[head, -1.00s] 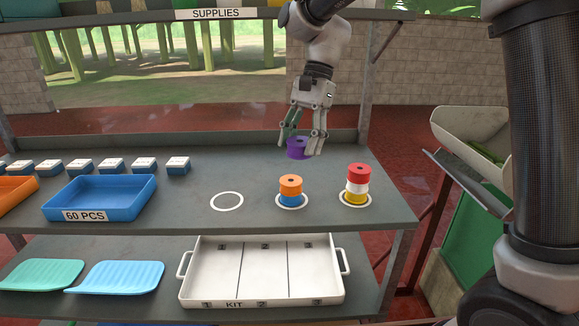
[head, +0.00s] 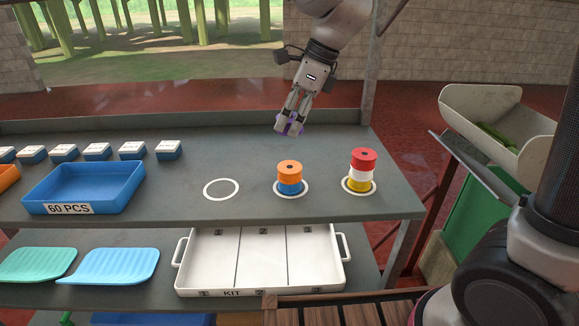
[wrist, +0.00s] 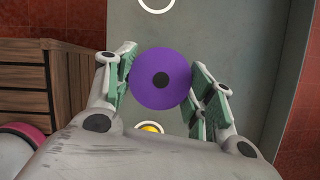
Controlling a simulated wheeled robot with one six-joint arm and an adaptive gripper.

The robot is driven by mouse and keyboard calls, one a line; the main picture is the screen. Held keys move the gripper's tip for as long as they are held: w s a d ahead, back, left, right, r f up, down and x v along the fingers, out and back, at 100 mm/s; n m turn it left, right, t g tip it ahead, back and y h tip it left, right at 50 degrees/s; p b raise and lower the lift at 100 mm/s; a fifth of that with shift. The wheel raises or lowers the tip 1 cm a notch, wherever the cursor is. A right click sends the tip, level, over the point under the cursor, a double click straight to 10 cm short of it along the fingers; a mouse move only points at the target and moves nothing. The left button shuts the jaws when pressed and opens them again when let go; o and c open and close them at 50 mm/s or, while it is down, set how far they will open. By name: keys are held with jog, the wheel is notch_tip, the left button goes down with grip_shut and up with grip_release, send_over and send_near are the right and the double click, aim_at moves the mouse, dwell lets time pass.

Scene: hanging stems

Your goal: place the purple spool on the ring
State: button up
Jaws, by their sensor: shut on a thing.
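My gripper (head: 290,127) is shut on the purple spool (wrist: 163,79) and holds it above the back of the upper shelf. In the wrist view the round purple face with its dark centre hole sits between the two green-padded fingers (wrist: 164,88). In the head view the fingers hide most of the spool. An empty white ring (head: 221,198) lies on the shelf, lower left of the gripper. A middle ring (head: 291,196) bears an orange spool (head: 290,168) on a blue one (head: 290,187). The right ring (head: 359,193) bears red (head: 363,155), white and yellow spools, stacked.
A blue bin (head: 84,187) marked 60 PCS stands left of the empty ring. Several blue-and-white boxes (head: 97,151) line the back left. A white kit tray (head: 262,292) is on the lower shelf. Shelf around the empty ring is clear.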

aim_at(286, 166)
notch_tip(286, 166, down, 10)
jog(key=shift+r, duration=0.2)
dwell(0.3)
jog(key=shift+f, duration=0.15)
jog(key=o, duration=1)
jog(key=shift+o, duration=0.2)
jog(key=v, duration=0.7)
jog(key=shift+s+d+r, duration=0.15)
jog(key=shift+d+r, duration=0.2)
